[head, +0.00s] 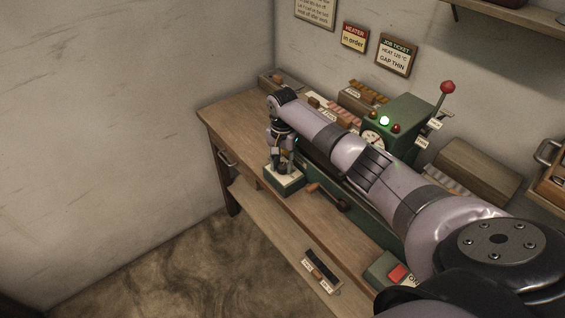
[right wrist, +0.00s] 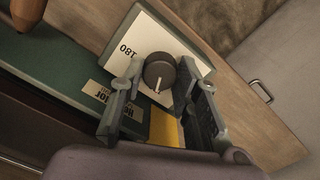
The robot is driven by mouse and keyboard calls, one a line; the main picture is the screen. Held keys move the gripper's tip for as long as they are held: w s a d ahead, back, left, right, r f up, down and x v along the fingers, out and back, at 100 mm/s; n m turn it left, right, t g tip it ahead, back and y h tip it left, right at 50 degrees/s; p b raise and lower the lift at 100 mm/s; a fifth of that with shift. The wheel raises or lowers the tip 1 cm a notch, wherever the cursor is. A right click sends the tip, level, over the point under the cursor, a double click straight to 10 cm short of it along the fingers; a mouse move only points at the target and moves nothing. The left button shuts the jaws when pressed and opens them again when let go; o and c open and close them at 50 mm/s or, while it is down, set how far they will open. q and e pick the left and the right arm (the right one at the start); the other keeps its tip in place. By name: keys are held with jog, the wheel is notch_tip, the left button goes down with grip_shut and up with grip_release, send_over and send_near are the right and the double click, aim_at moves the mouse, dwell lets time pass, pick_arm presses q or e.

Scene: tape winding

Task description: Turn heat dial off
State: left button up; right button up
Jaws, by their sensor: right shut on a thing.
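The heat dial (right wrist: 159,72) is a dark round knob with a pale pointer line, on a white plate (right wrist: 140,42) marked 180. In the right wrist view my right gripper (right wrist: 157,78) has one finger on each side of the knob and is shut on it. The pointer line aims toward the bottom of that picture, away from the 180 mark. In the head view my right gripper (head: 283,166) points down onto the dial box (head: 284,181) at the bench's left part, and hides the knob. My left gripper is not in view.
The green machine (head: 400,118) with a lit green lamp (head: 384,120) and a red-knobbed lever (head: 447,88) stands behind my right arm. A crank handle (head: 328,197) lies right of the dial box. A red button (head: 398,273) is at the front. The lower shelf (head: 290,235) is mostly clear.

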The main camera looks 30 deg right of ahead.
jog(key=n+p, duration=0.2)
jog(key=n, duration=0.1)
jog(key=shift+r+n, duration=0.15)
jog(key=shift+n, duration=0.25)
jog(key=n+p, duration=0.1)
jog(key=n, duration=0.4)
jog(key=shift+n+p, duration=0.3)
jog(key=shift+p, duration=0.05)
jog(key=n, duration=0.6)
jog(key=shift+p, duration=0.3)
jog(key=n, duration=0.6)
jog(key=shift+n, duration=0.3)
jog(key=o, duration=1.2)
jog(key=shift+c, duration=0.2)
